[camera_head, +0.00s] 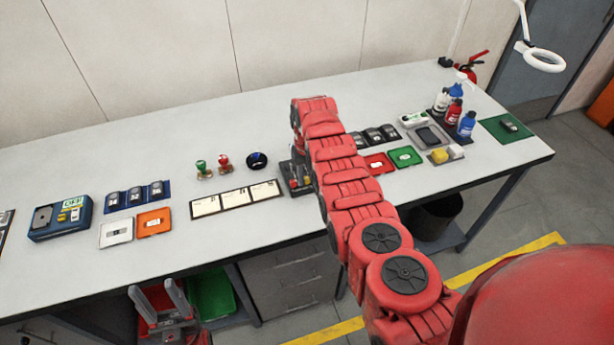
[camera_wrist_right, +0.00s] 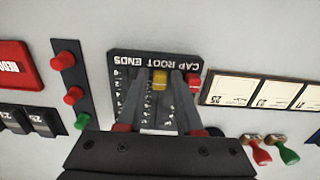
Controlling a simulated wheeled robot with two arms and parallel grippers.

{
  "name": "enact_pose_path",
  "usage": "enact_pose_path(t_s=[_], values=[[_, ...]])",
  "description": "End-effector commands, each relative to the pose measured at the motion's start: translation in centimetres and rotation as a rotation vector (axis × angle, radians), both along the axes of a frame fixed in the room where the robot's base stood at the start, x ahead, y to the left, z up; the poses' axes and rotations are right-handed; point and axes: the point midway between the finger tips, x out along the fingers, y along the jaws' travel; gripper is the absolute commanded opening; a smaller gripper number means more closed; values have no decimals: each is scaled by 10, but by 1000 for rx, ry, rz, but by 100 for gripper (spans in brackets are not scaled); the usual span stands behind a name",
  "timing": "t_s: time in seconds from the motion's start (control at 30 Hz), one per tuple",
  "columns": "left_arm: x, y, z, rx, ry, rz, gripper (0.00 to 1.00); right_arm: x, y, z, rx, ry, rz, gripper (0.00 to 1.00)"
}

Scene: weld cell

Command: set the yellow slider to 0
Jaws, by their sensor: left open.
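The dark slider panel (camera_head: 289,190) lies mid-table, partly hidden by my right arm. In the right wrist view the panel (camera_wrist_right: 120,60) is upside down, with the labels CAP, ROOT and ENDS. The yellow slider (camera_wrist_right: 160,79) is near the label end of its slot. A red slider (camera_wrist_right: 193,82) sits beside it. My right gripper (camera_wrist_right: 159,82) points down at the panel, its fingers apart on either side of the yellow slider, with visible gaps; contact cannot be told. The scale marks are too small to read surely. My left gripper (camera_head: 160,300) is open and empty before the table.
A strip with red and green buttons (camera_wrist_right: 70,85) lies left of the panel in the wrist view; white cards (camera_wrist_right: 262,93) and stamps (camera_wrist_right: 262,150) lie right. Bottles (camera_head: 454,110) stand at the table's right. A green bin (camera_head: 210,295) is under the table.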

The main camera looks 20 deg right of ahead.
Motion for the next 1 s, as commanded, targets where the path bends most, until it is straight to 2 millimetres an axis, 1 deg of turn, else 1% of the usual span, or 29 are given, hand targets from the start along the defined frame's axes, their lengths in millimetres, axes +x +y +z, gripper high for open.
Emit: enact_pose_path(t_s=[0.17,0.27,0.37,0.47,0.5,0.67,0.7,0.8,0.83,0.93,1.0], values=[[0,0,-1,0,0,0,52,1,0,2,0,-3,0,35],[0,0,-3,0,0,0,52,2,0,7,0,-5,0,35],[0,0,-6,0,0,0,52,2,0,17,-1,-7,0,35],[0,0,-11,0,0,0,52,2,0,33,-1,-10,1,35],[0,0,-18,0,0,0,52,3,0,43,-1,-11,0,35],[0,0,-34,0,0,0,52,2,0,89,0,-12,0,35],[0,0,-16,0,1,0,52,1,3,108,-1,-4,4,35],[0,0,-5,0,-1,0,52,0,2,129,0,-4,2,35],[0,0,-10,0,-1,0,52,1,2,132,-1,-6,1,35],[0,0,-10,0,0,0,52,0,2,149,2,-3,1,35],[0,0,-15,0,0,0,52,1,0,157,2,-7,-1,35]])
